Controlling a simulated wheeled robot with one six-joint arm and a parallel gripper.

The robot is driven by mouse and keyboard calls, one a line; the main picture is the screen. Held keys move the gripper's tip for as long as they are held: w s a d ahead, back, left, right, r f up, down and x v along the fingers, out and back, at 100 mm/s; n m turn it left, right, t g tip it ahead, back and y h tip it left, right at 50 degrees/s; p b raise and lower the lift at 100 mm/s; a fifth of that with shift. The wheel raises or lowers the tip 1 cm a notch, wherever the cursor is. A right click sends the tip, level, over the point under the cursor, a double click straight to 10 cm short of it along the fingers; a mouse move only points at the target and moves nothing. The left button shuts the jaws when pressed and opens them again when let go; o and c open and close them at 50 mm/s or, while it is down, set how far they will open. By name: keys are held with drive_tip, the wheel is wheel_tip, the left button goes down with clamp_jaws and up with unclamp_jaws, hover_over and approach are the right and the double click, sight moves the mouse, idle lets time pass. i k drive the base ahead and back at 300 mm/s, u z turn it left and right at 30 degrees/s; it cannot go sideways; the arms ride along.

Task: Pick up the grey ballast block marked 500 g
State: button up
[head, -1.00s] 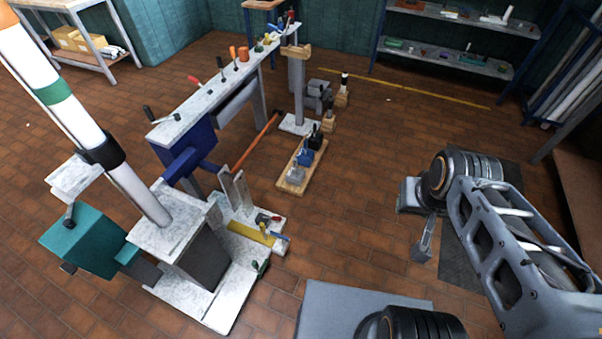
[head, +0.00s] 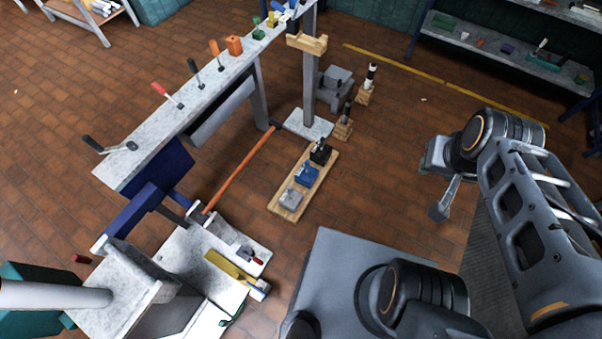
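A wooden board (head: 275,208) lies on the floor near the middle of the head view. A row of blocks with small upright handles stands on it: a grey block (head: 292,199) at the near end, a blue block (head: 307,175) in the middle and a black block (head: 320,153) at the far end. The grey one fits the ballast block, but no marking is readable. My gripper (head: 438,210) hangs at the right, well apart from the board and blocks. Its fingers show edge-on, so its opening cannot be told.
A long pale bench (head: 200,110) with tools stands left of the board. A post on a pale foot (head: 308,124) stands just behind it. A yellow-marked fixture (head: 232,270) is at lower left. Brick floor is clear between the board and my arm.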

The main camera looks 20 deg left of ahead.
sight(291, 198)
drive_tip(key=i, duration=0.85)
drive_tip(key=u, duration=3.3)
